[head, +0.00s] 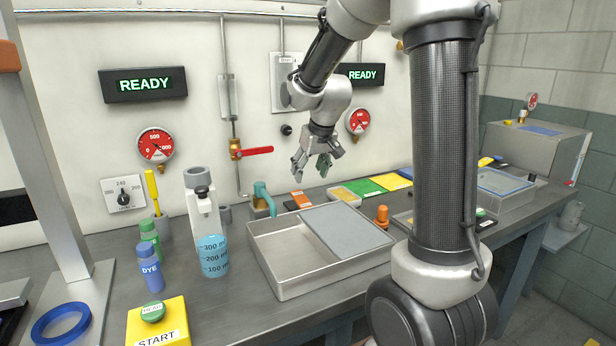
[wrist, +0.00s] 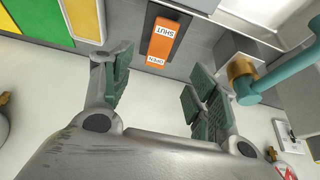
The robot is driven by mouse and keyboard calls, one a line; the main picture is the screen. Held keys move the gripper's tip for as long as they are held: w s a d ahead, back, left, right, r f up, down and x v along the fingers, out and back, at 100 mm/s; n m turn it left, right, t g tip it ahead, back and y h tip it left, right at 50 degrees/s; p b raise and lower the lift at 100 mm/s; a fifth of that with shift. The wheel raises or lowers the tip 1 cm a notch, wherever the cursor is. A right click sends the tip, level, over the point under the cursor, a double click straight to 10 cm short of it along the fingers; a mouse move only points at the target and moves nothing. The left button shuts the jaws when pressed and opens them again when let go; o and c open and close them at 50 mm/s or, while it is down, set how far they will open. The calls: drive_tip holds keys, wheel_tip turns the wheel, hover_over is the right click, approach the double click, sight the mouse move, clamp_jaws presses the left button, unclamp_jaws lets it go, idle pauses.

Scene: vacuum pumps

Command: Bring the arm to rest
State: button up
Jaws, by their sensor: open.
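My gripper (head: 314,160) hangs in the air at the end of my raised arm, above the back of the bench and in front of the wall panel. Its fingers point down and are spread apart with nothing between them. In the wrist view my gripper (wrist: 157,92) shows two green-padded fingers with a clear gap. Beyond the gap lies an orange switch (wrist: 160,42) marked SHUT and OPEN. The same orange switch (head: 299,200) sits below my gripper in the head view, apart from it.
A teal tap (head: 264,196) stands behind a metal tray (head: 272,275) with a grey plate. A blue-filled beaker (head: 212,256), dye bottles and a yellow START box (head: 160,320) are at the left. A red-handled valve (head: 251,151) and a gauge (head: 359,121) are on the wall near my gripper.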

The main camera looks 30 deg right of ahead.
idle(0.4)
drive_tip(key=s, duration=0.1)
drive_tip(key=s+f+g, duration=0.1)
drive_tip(key=s, duration=0.1)
drive_tip(key=s+f+g, duration=0.1)
drive_tip(key=s, duration=0.1)
drive_tip(key=shift+s+f, duration=0.15)
drive_tip(key=shift+f, duration=0.1)
drive_tip(key=shift+g, duration=0.4)
drive_tip(key=s, duration=0.4)
drive_tip(key=shift+s+a+r, duration=0.15)
drive_tip(key=shift+s+r, duration=0.1)
drive_tip(key=shift+r, duration=0.15)
drive_tip(key=s+r+t, duration=0.1)
drive_tip(key=s+r, duration=0.2)
drive_tip(key=s, duration=0.6)
drive_tip(key=s+r+t, duration=0.1)
drive_tip(key=s+r, duration=0.3)
drive_tip(key=s, duration=0.6)
drive_tip(key=shift+s+a+r, duration=0.25)
drive_tip(key=shift+s+a, duration=0.05)
drive_tip(key=shift+a, duration=0.1)
